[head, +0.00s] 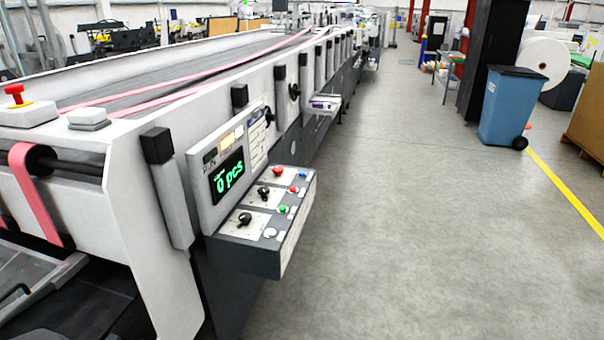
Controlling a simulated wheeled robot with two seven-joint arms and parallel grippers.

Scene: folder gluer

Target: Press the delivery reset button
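A control box (262,225) juts from the near end of the long white folder gluer, left of picture centre. Its sloped top carries a large red button (278,171), two black knobs, a small blue button (303,175), a small red button (293,189), a green button (283,208) and a white button (270,233) near the front edge. The labels are too small to read, so I cannot tell which is the delivery reset button. The upright display (227,177) behind them shows "0 pcs" in green. Neither of my grippers is in view.
A red emergency-type button (15,93) on a yellow base sits on the machine's left top. Pink belts run along the machine. The grey floor (400,230) right of the control box is clear. A blue bin (508,105) and a white roll (543,64) stand further back right.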

